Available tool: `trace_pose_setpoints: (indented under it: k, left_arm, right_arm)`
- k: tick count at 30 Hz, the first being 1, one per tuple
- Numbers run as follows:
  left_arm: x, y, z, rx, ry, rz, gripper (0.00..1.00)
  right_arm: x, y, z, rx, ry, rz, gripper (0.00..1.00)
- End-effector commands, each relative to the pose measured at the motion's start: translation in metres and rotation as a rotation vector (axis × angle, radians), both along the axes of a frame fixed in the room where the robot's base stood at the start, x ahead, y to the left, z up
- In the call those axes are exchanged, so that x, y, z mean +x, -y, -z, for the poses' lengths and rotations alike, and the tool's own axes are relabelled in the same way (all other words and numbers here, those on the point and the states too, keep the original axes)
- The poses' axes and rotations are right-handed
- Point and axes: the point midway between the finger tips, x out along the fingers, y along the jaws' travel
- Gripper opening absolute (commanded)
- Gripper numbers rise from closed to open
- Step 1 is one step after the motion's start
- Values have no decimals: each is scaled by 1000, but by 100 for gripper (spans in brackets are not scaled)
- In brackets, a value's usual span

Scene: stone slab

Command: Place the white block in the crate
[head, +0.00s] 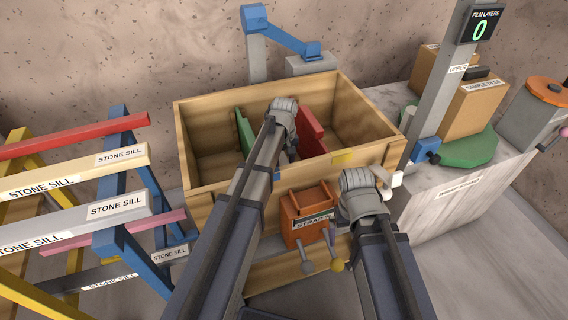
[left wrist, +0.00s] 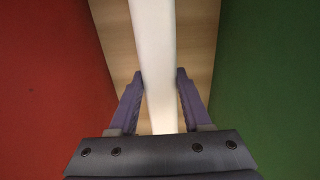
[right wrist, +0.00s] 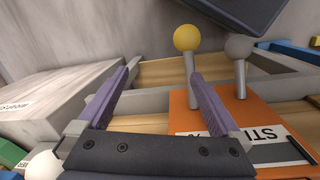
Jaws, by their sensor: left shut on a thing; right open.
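The wooden crate (head: 215,178) stands open at the centre of the head view. A green panel (head: 244,133) and a red panel (head: 312,130) stand upright inside it. My left gripper (head: 288,150) reaches down between these panels. In the left wrist view it (left wrist: 157,95) is shut on the long white block (left wrist: 155,45), with the red panel to the left, the green panel to the right and bare wood below. The gripper mostly hides the block in the head view. Whether the block touches the floor is unclear. My right gripper (right wrist: 160,85) is open and empty outside the crate's front.
An orange strap box (head: 311,205) and knobbed levers (head: 337,264) sit at the crate's front. A rack of stone sills (head: 75,180) stands left. A stone bench (head: 455,195) with a post (head: 437,90) and boxes is right. A blue arm (head: 280,38) rises behind.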

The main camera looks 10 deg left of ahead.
Motion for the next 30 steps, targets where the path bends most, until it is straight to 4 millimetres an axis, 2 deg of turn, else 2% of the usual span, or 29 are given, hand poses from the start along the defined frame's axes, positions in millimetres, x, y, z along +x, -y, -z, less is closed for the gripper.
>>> trace_pose_setpoints:
  k: [2, 3, 10, 22, 30]
  left_arm:
    - [0, 0, 0, 0, 0, 0, 0]
    - [0, 0, 0, 0, 0, 0, 52]
    - [0, 0, 0, 0, 0, 0, 78]
    - [0, 0, -4, 0, 0, 0, 78]
    - [0, 0, -29, 0, 0, 0, 78]
  right_arm:
    - [0, 0, 0, 0, 0, 0, 100]
    - [0, 0, 0, 0, 0, 0, 100]
    - [0, 0, 0, 0, 0, 0, 100]
    - [0, 0, -4, 0, 0, 0, 100]
    - [0, 0, -29, 0, 0, 0, 100]
